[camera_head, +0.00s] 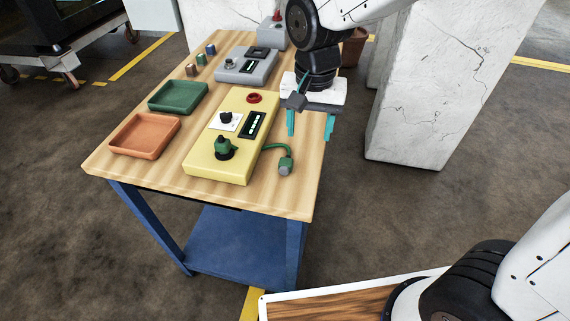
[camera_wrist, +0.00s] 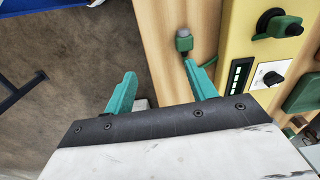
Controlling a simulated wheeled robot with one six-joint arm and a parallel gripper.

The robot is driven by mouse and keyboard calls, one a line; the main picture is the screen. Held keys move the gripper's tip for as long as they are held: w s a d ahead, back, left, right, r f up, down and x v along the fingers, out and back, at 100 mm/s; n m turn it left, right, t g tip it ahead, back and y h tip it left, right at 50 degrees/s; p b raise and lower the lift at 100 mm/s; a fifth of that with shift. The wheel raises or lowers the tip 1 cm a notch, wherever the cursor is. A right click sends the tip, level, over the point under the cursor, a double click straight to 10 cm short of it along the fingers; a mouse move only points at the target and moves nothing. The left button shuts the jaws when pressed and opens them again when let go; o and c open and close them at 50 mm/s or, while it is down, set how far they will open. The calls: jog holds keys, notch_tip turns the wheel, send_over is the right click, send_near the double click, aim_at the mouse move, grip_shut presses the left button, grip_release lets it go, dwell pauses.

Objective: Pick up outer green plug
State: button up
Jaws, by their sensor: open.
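A green plug with a grey end (camera_head: 286,165) lies on the wooden table at the end of a green cable, beside the yellow control box (camera_head: 205,162). It also shows in the wrist view (camera_wrist: 184,41), just beyond the tip of the right finger. A second green plug-like piece (camera_head: 223,147) sits on the yellow box near its front end. My gripper (camera_head: 310,133) is open and empty, with its teal fingers pointing down near the table's right edge, behind the loose plug in the head view. In the wrist view my gripper (camera_wrist: 159,68) has nothing between its fingers.
The yellow box carries a red button (camera_head: 254,98) and a black knob (camera_head: 227,117). A green tray (camera_head: 178,96) and an orange tray (camera_head: 145,135) stand left of it. A grey box (camera_head: 246,66) stands behind. A cracked white pillar (camera_head: 425,90) rises right of the table (camera_head: 270,200).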

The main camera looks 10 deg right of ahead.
send_over(285, 163)
jog(key=shift+m, duration=0.3)
notch_tip(285, 163, down, 4)
notch_tip(285, 163, down, 8)
jog(key=shift+r, duration=0.1)
jog(key=shift+c, duration=0.3)
jog(key=c, duration=1.1)
